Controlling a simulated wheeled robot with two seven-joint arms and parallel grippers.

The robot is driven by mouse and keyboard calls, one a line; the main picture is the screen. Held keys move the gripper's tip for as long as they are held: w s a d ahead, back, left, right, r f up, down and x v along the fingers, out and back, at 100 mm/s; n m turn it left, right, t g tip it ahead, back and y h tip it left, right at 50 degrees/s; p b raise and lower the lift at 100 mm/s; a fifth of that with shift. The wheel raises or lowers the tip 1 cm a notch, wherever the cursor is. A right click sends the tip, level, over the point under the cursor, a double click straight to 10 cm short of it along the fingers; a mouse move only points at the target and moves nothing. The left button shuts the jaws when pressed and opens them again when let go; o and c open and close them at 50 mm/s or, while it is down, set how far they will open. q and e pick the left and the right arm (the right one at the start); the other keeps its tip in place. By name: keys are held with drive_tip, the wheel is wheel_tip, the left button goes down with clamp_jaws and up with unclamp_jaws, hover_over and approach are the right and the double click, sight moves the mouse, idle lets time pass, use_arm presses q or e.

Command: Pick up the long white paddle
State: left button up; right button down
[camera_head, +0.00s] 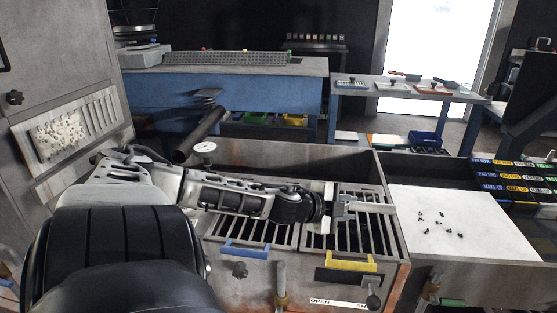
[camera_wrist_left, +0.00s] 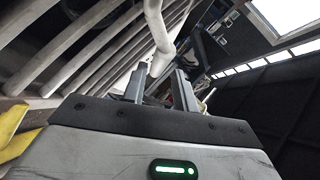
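My left gripper (camera_head: 345,208) reaches across the metal slatted grates (camera_head: 372,232) of the vibrating screen from the left. Its two fingers stand apart in the left wrist view (camera_wrist_left: 160,80). A long pale rod (camera_wrist_left: 156,25), which looks like the white paddle, comes down from the top of that view. Its lower end lines up with the gap between the fingertips; I cannot tell whether it lies between them or beyond them. In the head view I cannot make the paddle out clearly near the gripper. My right gripper is out of view.
The screen box has a blue handle (camera_head: 245,250) and a yellow handle (camera_head: 350,262) along its front. A white board (camera_head: 462,222) with several small dark pieces lies to the right, beside labelled bins (camera_head: 515,180). A blue bench (camera_head: 230,95) stands behind.

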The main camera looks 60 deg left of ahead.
sight(359, 207)
use_arm(q)
drive_tip(key=shift+r+x, duration=0.1)
drive_tip(key=shift+x, duration=0.85)
drive_tip(key=shift+r+x, duration=0.15)
drive_tip(key=shift+x, duration=2.15)
drive_tip(key=shift+f, duration=0.1)
clamp_jaws()
